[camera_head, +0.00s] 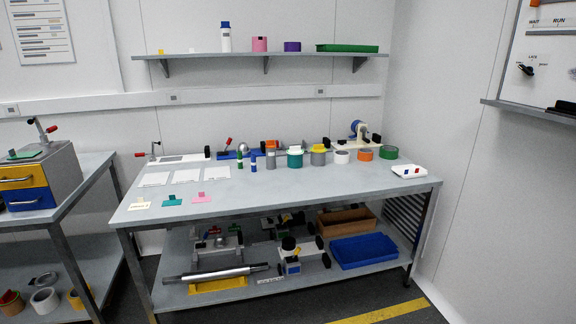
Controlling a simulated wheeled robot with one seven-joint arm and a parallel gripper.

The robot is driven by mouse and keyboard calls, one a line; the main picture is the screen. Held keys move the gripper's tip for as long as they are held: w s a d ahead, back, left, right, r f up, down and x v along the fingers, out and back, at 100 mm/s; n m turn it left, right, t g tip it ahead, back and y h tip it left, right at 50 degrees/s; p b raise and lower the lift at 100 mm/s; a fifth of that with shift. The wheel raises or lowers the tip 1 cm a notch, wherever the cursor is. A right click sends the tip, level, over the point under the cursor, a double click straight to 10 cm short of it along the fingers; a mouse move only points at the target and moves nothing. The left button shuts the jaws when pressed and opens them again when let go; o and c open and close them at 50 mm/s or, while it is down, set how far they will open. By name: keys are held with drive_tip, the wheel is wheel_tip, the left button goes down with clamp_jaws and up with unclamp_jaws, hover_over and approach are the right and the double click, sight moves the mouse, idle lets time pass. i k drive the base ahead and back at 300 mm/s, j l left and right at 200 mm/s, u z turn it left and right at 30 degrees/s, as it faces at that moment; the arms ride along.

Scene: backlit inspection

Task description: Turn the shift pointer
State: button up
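A white wall board (540,40) is at the upper right, cut off by the frame's right edge. It carries small labels that seem to include WAIT and RUN, and a black pointer-like knob (525,69). The knob looks slanted, with one end towards the lower right; which mark it points at is too small to tell. I cannot be sure that this knob is the shift pointer. My gripper is not in view.
A grey shelf edge (530,110) juts out under the board, with a black object (563,106) there. A cluttered grey workbench (270,190) fills the middle, with tape rolls and jars along its back. A drawer unit (50,175) stands left. Floor at lower right is clear.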

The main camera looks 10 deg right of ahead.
sight(528, 70)
drive_tip(key=i+j+z, duration=0.15)
drive_tip(key=i, duration=0.35)
drive_tip(key=i+j+z, duration=0.2)
drive_tip(key=i, duration=0.35)
drive_tip(key=i+j+z, duration=0.15)
drive_tip(key=i, duration=0.35)
